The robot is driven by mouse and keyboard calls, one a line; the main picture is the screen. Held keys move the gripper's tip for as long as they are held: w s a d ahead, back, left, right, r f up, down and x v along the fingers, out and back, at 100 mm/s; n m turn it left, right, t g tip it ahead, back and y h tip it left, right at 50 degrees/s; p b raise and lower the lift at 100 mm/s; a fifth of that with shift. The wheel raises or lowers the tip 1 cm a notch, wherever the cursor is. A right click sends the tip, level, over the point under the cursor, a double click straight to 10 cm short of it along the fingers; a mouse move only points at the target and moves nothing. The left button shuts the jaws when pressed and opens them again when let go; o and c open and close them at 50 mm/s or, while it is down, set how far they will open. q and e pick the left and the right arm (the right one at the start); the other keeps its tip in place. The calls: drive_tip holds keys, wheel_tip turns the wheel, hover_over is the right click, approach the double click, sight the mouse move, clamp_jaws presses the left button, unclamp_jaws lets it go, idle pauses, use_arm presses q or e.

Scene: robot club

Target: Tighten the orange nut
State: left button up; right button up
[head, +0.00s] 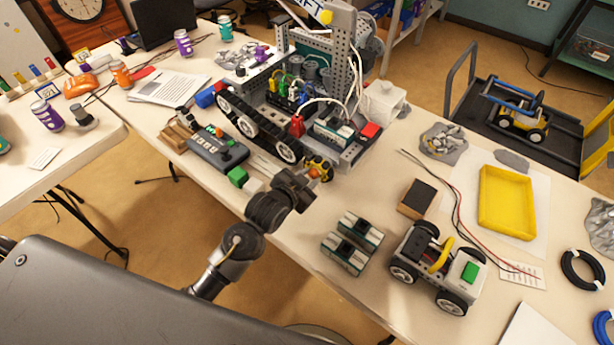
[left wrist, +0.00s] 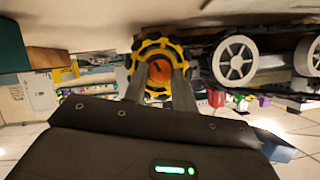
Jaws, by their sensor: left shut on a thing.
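The orange nut (head: 314,173) sits at the hub of a black and yellow wheel (head: 322,163) on the near corner of the tracked robot (head: 268,122). My left gripper (head: 309,177) reaches in from the lower left and is shut on the nut. In the left wrist view the nut (left wrist: 160,69) shows between the two fingers of my left gripper (left wrist: 160,74), in front of the yellow-toothed wheel (left wrist: 148,45). The fingers hide the nut's sides. My right gripper is not in view.
A grey controller (head: 217,153) and a green block (head: 237,177) lie left of the gripper. Two battery-like modules (head: 346,243) and a small white wheeled car (head: 437,267) stand to the right. A yellow tray (head: 506,203) lies farther right. The table's front edge passes under my arm.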

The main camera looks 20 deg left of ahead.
use_arm(q)
drive_tip(key=m+p, duration=0.1)
drive_tip(key=m+t+y+p, duration=0.1)
drive_tip(key=p, duration=0.1)
drive_tip(key=shift+s+d+m+y, duration=0.2)
drive_tip(key=shift+m+y, duration=0.1)
drive_tip(key=shift+m, duration=0.1)
drive_tip(key=shift+d+f+m+t+y+p, duration=0.15)
drive_tip(key=shift+m+t+y+p, duration=0.45)
drive_tip(key=shift+m+p, duration=0.55)
drive_tip(key=o, duration=1)
drive_tip(key=shift+w, duration=0.1)
drive_tip(key=v, duration=1)
drive_tip(key=shift+s+b, duration=0.35)
drive_tip(key=shift+s, duration=0.05)
